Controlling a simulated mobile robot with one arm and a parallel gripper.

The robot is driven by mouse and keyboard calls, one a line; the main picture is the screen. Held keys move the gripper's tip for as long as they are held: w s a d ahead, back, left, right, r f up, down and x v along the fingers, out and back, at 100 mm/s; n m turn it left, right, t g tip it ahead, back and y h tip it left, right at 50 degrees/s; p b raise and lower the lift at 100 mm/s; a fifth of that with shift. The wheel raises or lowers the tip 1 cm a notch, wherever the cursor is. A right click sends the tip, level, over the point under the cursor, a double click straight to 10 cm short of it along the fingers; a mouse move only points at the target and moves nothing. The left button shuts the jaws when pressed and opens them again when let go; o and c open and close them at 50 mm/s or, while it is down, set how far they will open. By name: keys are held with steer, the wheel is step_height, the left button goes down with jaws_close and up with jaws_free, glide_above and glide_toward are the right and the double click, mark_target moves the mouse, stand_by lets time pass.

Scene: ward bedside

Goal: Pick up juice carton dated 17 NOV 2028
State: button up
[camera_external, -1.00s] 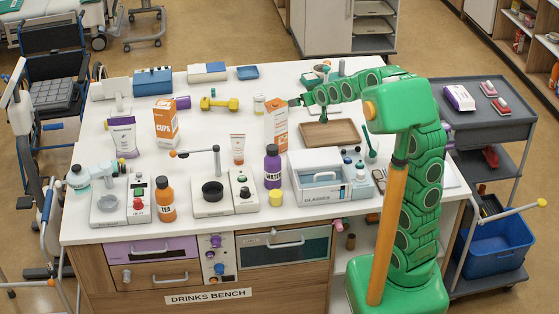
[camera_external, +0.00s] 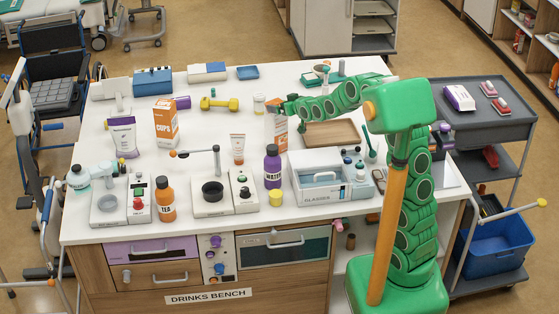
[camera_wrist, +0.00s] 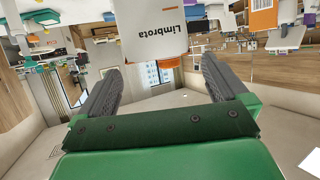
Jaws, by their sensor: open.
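An orange and white carton (camera_external: 279,133) stands upright on the bench behind the purple water bottle. My gripper (camera_external: 279,106) is at its upper part and hides some of it from the external camera. In the wrist view my gripper (camera_wrist: 161,72) is open, with its two grey fingers apart. A white surface lettered "Limbrota" (camera_wrist: 150,30), with an orange patch at its edge, lies ahead between the fingertips; it seems to be this carton. I cannot tell whether the fingers touch it. No date is readable in either view.
Close by are the water bottle (camera_external: 272,168), a small white tube (camera_external: 237,148), a white jar (camera_external: 259,104), a wooden tray (camera_external: 332,134) and the glasses box (camera_external: 320,180). The bench centre is fairly clear.

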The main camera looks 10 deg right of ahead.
mark_target(274, 103)
steer(key=shift+x, duration=3.55)
steer(key=shift+d+f, duration=0.1)
steer(key=shift+f, duration=0.05)
jaws_close()
